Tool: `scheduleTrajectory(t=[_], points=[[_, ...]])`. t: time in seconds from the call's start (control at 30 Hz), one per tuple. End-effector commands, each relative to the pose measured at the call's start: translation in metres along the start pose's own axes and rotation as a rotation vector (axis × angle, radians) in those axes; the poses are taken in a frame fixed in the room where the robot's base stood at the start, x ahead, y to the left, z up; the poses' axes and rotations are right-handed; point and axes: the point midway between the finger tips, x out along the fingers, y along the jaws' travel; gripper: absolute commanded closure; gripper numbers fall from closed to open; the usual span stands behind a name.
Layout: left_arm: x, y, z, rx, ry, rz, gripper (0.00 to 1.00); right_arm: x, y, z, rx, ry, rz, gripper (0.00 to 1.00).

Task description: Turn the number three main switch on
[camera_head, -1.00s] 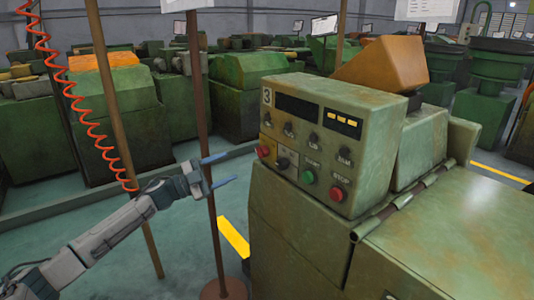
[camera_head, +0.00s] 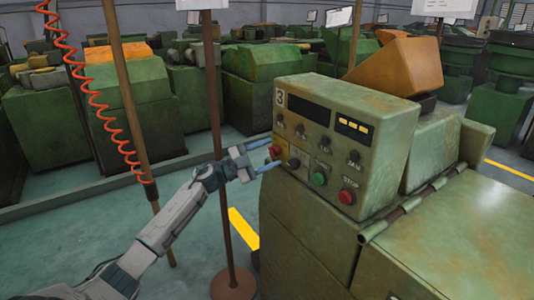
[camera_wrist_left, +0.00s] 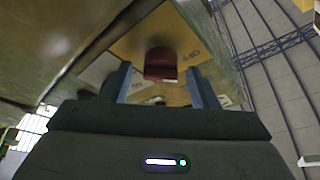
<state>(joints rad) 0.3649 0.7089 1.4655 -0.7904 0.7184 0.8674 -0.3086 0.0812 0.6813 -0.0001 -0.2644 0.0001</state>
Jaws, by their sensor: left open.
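The number three control panel (camera_head: 345,135) is a worn green box marked "3" at its upper left. A red knob (camera_head: 275,151) sits at the panel's lower left. In the left wrist view the red knob (camera_wrist_left: 160,65) stands on a yellow plate (camera_wrist_left: 190,92) with an "OFF" mark. My left gripper (camera_head: 272,153) is open at the panel's lower left corner, its blue fingers above and below the knob in the head view. In the wrist view the knob lies between and beyond the fingers, with gaps on both sides. Contact is not visible. My right gripper is out of view.
A black selector (camera_head: 293,163), a green button (camera_head: 318,179) and a red stop button (camera_head: 346,196) are right of the knob. A brown post (camera_head: 218,150) stands close behind my left arm. A red coiled hose (camera_head: 95,105) hangs at left.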

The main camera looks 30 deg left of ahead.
Motion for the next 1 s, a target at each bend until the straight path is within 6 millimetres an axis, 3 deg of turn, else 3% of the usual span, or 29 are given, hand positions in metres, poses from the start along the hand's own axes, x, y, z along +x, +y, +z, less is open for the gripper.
scheduleTrajectory(t=[0.13, 0.37, 0.4, 0.73, 1.0], points=[[-0.0003, 0.0001, 0.0002, 0.000, 0.000, 0.000, 0.45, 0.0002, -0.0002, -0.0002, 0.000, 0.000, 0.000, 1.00], [-0.0004, 0.0001, 0.0001, 0.000, 0.000, 0.000, 0.89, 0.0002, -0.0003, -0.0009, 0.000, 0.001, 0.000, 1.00], [-0.0004, 0.0001, 0.0001, 0.000, 0.000, 0.000, 0.90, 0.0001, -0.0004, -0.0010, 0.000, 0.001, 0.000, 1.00], [-0.0006, -0.0002, 0.0001, 0.047, 0.000, 0.021, 0.90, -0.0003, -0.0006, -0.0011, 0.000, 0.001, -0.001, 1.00], [-0.0005, -0.0015, -0.0001, 0.211, 0.000, 0.088, 0.90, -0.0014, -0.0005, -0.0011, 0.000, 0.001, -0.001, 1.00]])
